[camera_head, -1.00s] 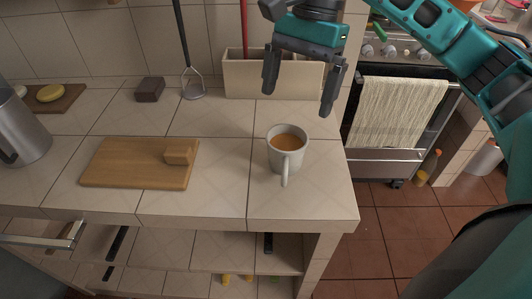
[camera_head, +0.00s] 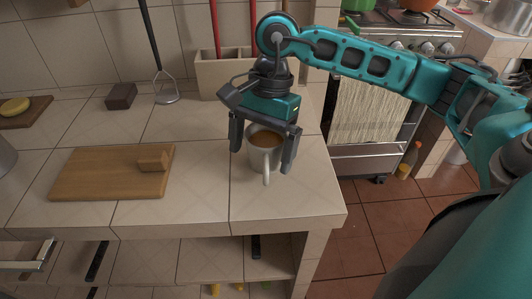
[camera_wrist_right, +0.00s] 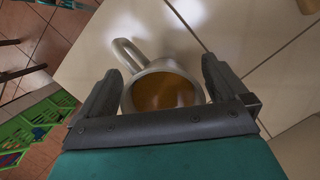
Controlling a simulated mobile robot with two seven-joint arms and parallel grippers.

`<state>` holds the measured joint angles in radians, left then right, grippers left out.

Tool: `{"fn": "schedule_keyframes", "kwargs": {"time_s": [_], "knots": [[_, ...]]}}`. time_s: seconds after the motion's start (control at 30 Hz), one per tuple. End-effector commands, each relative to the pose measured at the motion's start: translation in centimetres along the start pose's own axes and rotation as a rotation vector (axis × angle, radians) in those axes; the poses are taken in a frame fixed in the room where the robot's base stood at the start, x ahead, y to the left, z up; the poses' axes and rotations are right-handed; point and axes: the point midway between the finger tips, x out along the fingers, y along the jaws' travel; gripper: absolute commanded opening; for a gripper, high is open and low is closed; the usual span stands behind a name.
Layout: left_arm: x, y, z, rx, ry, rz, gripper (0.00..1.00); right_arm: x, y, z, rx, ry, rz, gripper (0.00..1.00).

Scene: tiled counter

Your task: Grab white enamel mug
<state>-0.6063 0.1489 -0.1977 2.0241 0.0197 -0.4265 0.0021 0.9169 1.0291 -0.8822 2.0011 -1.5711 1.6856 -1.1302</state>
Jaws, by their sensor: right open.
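The white enamel mug (camera_head: 265,160) stands upright on the tiled counter near its right end, with brown liquid inside and its handle toward the front edge. My right gripper (camera_head: 262,158) is open, pointing down, with one finger on each side of the mug. In the right wrist view the mug (camera_wrist_right: 160,70) shows between the two open fingers (camera_wrist_right: 162,92), its handle pointing to the upper left. Whether the fingers touch the mug I cannot tell. My left gripper is not in view.
A wooden board (camera_head: 110,172) with a small wooden block (camera_head: 153,160) lies left of the mug. A beige utensil holder (camera_head: 215,75) stands behind, near a dark block (camera_head: 121,96) and a masher (camera_head: 166,92). The counter's right edge is close; a stove (camera_head: 385,60) stands beyond.

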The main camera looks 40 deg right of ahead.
Motion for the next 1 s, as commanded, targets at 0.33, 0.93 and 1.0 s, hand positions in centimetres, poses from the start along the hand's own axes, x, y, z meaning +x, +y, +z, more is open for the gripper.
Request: {"fn": "schedule_keyframes", "kwargs": {"time_s": [0.33,0.93,1.0], "knots": [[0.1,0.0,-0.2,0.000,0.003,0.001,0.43,1.9,0.0,0.0,0.000,0.000,-0.001,1.00],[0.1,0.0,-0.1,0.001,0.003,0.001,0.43,1.8,0.0,0.0,0.000,0.000,-0.001,0.48],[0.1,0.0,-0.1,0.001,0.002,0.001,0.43,1.8,0.0,0.0,0.000,0.000,-0.001,0.42]]}}
